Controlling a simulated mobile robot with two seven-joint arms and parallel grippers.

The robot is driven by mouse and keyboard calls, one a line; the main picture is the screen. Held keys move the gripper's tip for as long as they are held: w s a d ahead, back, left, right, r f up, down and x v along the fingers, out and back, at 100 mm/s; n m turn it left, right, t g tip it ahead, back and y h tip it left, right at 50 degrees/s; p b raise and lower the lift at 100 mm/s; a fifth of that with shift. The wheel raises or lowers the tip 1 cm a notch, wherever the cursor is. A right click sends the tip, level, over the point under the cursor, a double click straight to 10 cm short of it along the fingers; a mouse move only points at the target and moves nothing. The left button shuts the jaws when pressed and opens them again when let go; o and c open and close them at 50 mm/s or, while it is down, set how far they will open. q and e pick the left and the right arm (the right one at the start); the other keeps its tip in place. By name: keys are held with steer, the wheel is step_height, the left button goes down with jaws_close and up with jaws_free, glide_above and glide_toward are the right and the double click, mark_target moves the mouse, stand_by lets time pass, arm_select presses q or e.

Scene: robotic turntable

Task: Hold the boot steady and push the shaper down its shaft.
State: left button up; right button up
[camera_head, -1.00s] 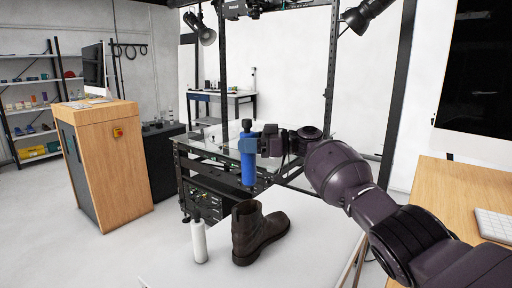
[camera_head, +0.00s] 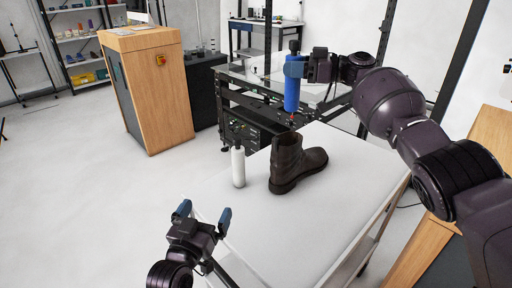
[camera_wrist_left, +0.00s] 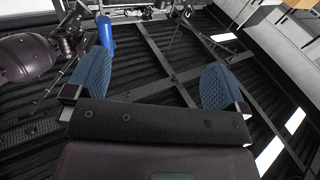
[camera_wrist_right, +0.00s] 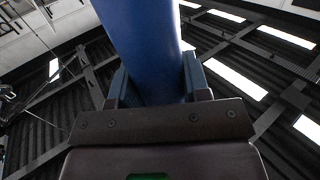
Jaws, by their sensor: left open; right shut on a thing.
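A dark brown boot (camera_head: 297,164) stands upright on the white table (camera_head: 262,226), its shaft opening up and its toe to the right. My right gripper (camera_head: 294,68) is shut on a blue cylinder with a black top, the shaper (camera_head: 291,92). It holds the shaper upright above and behind the boot, apart from it. The shaper fills the jaws in the right wrist view (camera_wrist_right: 150,50). My left gripper (camera_head: 203,217) is open and empty at the table's front left edge, fingers up. The left wrist view shows its blue pads (camera_wrist_left: 152,82) wide apart.
A white bottle-like cylinder (camera_head: 238,168) stands left of the boot. The black-framed turntable rig (camera_head: 250,128) stands behind the table. A wooden cabinet (camera_head: 150,90) is at the back left. The table's front half is clear.

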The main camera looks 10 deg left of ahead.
arm_select(q)
steer(key=w+d+r+m+g+h, duration=0.3)
steer(key=w+d+r+m+h, duration=0.15)
steer(key=w, duration=0.45)
steer(key=w+d+r+m+g+h, duration=0.35)
steer(key=w+h, duration=0.25)
steer(key=w, duration=0.3)
glide_toward(273, 163)
steer(key=x, duration=0.4)
steer(key=shift+t, duration=0.25)
steer(key=x, duration=0.5)
steer(key=shift+x, duration=1.1)
